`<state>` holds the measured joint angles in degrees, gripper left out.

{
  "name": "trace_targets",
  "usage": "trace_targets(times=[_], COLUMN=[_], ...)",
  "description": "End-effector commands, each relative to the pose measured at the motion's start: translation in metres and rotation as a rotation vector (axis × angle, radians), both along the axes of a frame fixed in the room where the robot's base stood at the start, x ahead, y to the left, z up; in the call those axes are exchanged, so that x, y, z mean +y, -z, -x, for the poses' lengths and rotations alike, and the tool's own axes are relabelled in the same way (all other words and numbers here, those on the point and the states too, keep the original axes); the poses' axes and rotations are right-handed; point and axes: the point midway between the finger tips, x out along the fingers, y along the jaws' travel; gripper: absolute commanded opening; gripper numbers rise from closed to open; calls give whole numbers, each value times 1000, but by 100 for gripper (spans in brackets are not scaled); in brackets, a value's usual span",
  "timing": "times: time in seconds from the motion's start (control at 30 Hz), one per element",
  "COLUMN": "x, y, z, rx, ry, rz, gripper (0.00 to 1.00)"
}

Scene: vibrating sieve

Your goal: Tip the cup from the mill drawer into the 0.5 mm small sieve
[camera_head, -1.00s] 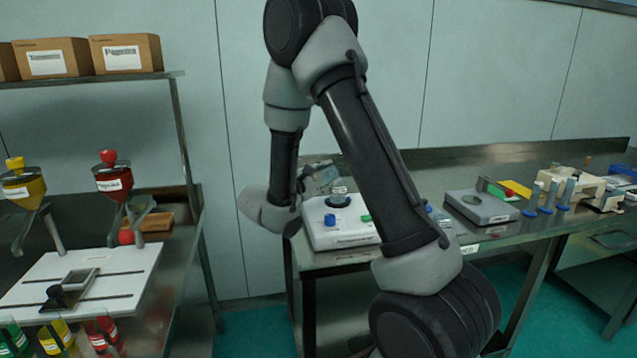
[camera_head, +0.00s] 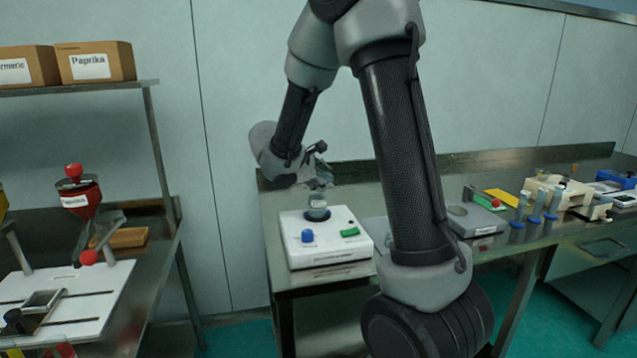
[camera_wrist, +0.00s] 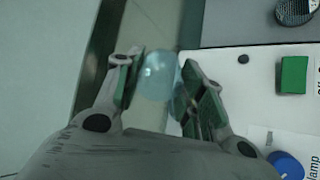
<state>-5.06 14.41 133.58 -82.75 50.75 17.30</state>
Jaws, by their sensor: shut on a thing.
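My gripper (camera_wrist: 160,88) is shut on a clear, bluish cup (camera_wrist: 158,72), which shows between the two fingers in the wrist view. In the head view my gripper (camera_head: 318,168) hangs above and behind the white sieve machine (camera_head: 345,250). The small sieve (camera_head: 317,207) sits on top of this machine and is seen below my gripper. In the wrist view the round mesh of the sieve (camera_wrist: 296,11) shows at the top right corner, apart from the cup. The cup's contents cannot be made out.
The machine has a blue knob (camera_head: 307,236) and a green switch (camera_head: 350,232). A grey scale-like device (camera_head: 475,221) stands to the right on the steel bench. A red hopper (camera_head: 78,200) with a white board (camera_head: 85,290) is at the left.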

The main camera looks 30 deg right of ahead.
Motion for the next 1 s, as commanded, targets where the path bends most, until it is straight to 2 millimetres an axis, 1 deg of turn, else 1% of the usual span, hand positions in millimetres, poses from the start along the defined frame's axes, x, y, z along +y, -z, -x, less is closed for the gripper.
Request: trace_targets(times=[0.03,0.1,0.2,0.37,1.0], x=[-3,-4,-6,-8,-14], y=[-4,-4,-6,-10,-39], z=[-1,-1,-2,-3,-4], rx=[10,32,57,90,230], ry=[8,6,4,5,3], rz=[-65,-149,-249,-380,-927], gripper=[17,17,17,17,17])
